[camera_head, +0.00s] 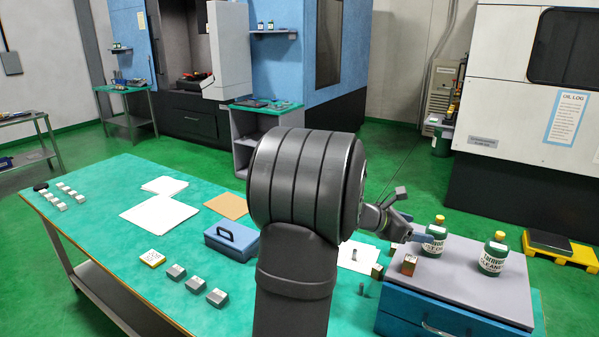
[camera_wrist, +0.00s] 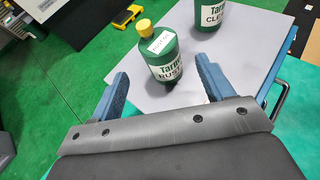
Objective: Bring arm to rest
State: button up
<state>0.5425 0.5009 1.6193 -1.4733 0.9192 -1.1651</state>
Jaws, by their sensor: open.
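My gripper (camera_head: 418,236) is at the right of the head view, low over the grey top of the blue drawer unit (camera_head: 480,285). In the wrist view its two blue fingers (camera_wrist: 163,88) are spread apart and nothing is clamped. A green bottle with a yellow cap (camera_head: 435,236) stands upright close by the fingertips. In the wrist view this bottle (camera_wrist: 165,58) appears between and beyond the fingers; I cannot tell whether they touch it. My dark arm covers the middle of the head view.
A second green bottle (camera_head: 494,254) stands to the right on the same top. A small brown block (camera_head: 409,265) sits near its left edge. The green table (camera_head: 110,225) holds a blue box (camera_head: 232,240), papers (camera_head: 160,215) and several grey blocks (camera_head: 195,284).

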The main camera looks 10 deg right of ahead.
aim_at(443, 226)
jog(key=x, duration=1)
jog(key=shift+d, duration=0.25)
jog(key=shift+r, duration=1.25)
jog(key=shift+a, duration=0.1)
